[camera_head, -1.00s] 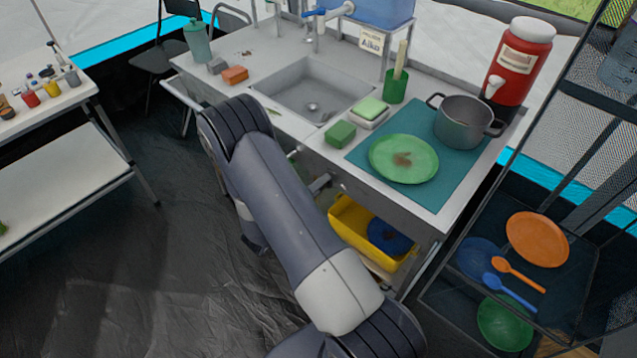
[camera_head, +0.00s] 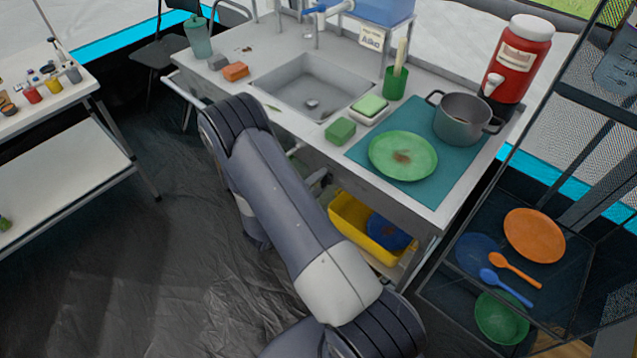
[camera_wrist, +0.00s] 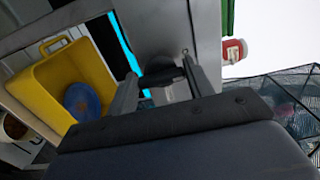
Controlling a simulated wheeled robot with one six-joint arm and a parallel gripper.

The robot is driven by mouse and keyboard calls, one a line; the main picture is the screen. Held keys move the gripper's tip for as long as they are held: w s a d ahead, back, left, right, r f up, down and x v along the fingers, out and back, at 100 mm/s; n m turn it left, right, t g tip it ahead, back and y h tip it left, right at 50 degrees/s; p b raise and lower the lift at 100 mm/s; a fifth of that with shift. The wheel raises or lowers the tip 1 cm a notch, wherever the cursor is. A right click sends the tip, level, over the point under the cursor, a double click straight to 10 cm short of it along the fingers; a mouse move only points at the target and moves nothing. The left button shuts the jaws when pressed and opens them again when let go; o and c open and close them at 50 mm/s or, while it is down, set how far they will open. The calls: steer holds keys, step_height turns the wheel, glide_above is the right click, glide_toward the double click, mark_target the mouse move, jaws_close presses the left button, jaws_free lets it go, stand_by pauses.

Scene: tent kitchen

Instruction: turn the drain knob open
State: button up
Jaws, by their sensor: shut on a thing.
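In the wrist view my gripper (camera_wrist: 160,70) has its two grey fingers on either side of a small dark knob (camera_wrist: 168,76), and is shut on it. I take this to be the drain knob. It is close to a grey panel, and its turn angle is hard to make out. In the head view the sink basin (camera_head: 290,92) has a round drain (camera_head: 312,104) in its floor. My arm passes in front of the counter there and hides the knob and most of my gripper.
A yellow bin (camera_head: 350,232) with a blue round thing stands under the counter, also in the wrist view (camera_wrist: 75,75). A green plate (camera_head: 425,160), a pot (camera_head: 463,122) and a red drink container (camera_head: 517,70) stand on the counter. A mesh rack (camera_head: 500,150) stands at right.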

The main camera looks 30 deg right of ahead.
steer(key=o, duration=1)
steer(key=b+v, duration=0.1)
steer(key=v, duration=0.9)
steer(key=shift+s+a, duration=0.15)
steer(key=shift+a, duration=0.25)
steer(key=p+x, duration=0.1)
steer(key=x, duration=1)
steer(key=shift+a, duration=0.1)
